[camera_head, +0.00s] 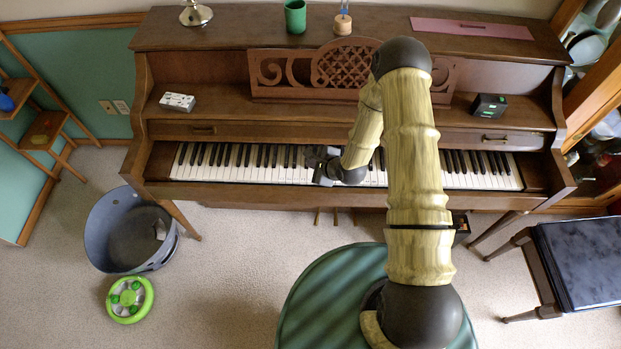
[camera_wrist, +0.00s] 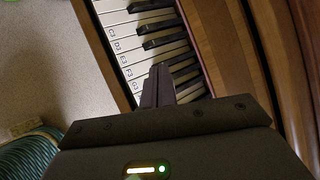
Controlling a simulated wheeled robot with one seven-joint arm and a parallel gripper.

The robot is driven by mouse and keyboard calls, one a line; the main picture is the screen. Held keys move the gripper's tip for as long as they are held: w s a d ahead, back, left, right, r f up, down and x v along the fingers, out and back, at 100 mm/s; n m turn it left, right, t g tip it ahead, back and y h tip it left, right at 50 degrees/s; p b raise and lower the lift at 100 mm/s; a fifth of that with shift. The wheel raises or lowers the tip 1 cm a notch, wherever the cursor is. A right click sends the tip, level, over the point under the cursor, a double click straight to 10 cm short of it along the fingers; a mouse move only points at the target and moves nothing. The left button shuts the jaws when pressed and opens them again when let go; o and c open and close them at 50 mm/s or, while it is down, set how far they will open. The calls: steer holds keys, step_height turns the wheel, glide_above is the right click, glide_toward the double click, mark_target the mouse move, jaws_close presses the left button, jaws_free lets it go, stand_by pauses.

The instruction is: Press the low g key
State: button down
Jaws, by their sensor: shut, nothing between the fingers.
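The piano keyboard (camera_head: 230,162) runs across the front of the upright piano. In the wrist view, white keys (camera_wrist: 122,47) carry small letter labels that run from C through D, E and F to G. The G-labelled key (camera_wrist: 138,86) is close to the fingertips, partly hidden behind them. In the head view my gripper (camera_head: 308,155) is over the middle-left of the keyboard. I cannot tell whether it touches a key.
A wooden music stand (camera_head: 285,72) rises behind the keys. A white box (camera_head: 178,102) and a dark box (camera_head: 489,105) lie on the piano's ledge. A grey bin (camera_head: 105,235) stands at left and a dark bench (camera_head: 580,260) at right.

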mark_target(309, 173)
steer(key=shift+f+b, duration=1.15)
steer(key=shift+f, duration=0.85)
stand_by(0.4)
steer(key=shift+f+b, duration=0.3)
steer(key=shift+f, duration=0.1)
steer(key=shift+f+b, duration=0.45)
steer(key=shift+f, duration=0.15)
stand_by(0.9)
stand_by(0.4)
steer(key=shift+r+p, duration=0.8)
steer(key=shift+r, duration=0.25)
steer(key=shift+r, duration=0.1)
steer(key=shift+r+p, duration=1.9)
steer(key=shift+r, duration=0.55)
